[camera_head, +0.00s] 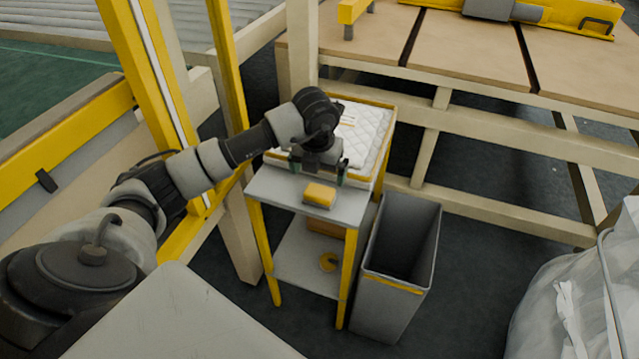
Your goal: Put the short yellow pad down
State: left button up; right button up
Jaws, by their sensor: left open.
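The short yellow pad (320,195) lies on the grey top of a small stand (274,192) with yellow legs, near its right front part. My left gripper (317,178) is open, just behind and above the pad, with its fingers apart. From this view I cannot tell whether a finger touches the pad. My right gripper does not show.
A yellow-edged tray with white quilted wadding (367,130) sits behind my gripper. A tall grey bin (400,260) stands open right of the stand. Yellow frame posts (150,70) rise at left, a wooden bench (465,50) stands behind, and a clear plastic bag (570,300) lies at right.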

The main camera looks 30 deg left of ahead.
aim_at(318, 195)
pick_arm(q)
jog(key=shift+s+r, duration=0.15)
jog(key=shift+r, duration=0.9)
jog(key=shift+s+r, duration=0.1)
jog(key=shift+r, duration=0.95)
